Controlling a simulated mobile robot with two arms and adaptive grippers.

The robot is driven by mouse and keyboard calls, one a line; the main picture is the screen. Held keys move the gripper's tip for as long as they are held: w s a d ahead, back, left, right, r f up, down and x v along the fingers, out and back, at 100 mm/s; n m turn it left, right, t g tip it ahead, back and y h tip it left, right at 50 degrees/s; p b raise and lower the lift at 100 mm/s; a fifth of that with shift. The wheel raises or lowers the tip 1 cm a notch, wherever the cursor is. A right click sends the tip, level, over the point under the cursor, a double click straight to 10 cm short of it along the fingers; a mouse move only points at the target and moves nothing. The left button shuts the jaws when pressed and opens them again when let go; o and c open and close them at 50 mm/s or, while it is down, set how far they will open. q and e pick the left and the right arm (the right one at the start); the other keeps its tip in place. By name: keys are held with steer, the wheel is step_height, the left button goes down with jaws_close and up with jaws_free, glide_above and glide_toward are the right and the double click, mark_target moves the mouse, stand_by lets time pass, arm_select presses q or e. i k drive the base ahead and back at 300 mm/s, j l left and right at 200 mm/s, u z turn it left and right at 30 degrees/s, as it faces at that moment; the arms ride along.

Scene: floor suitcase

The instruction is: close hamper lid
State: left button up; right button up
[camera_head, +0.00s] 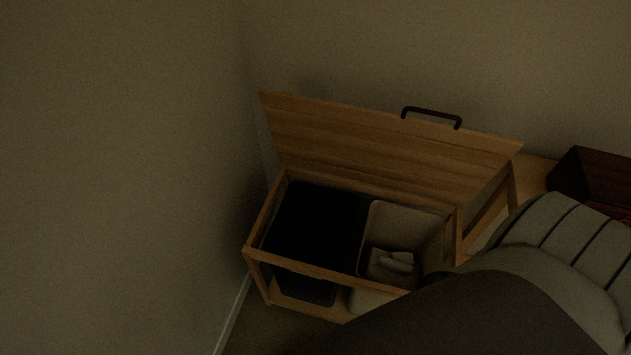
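The wooden hamper (348,265) stands in the corner against the back wall. Its wooden lid (385,147) is open and tilted up toward the wall, with a dark handle (431,113) on its upper edge. Inside the frame are a black bin (315,220) at the left and a light bin (403,217) at the right. Some pale folded cloth (392,262) lies in the light bin. Neither of my grippers shows in the view.
A grey padded seat with a ribbed back (570,240) fills the lower right and hides the hamper's front right corner. A dark brown box (592,176) sits at the right edge. A bare wall (110,170) closes in the left side.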

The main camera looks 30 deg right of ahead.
mark_target(402, 152)
steer(key=z, duration=1.55)
steer(key=l+u, duration=0.55)
steer(key=u, duration=0.2)
steer(key=k+l+u, duration=0.15)
steer(key=u, duration=0.25)
steer(key=l, duration=0.1)
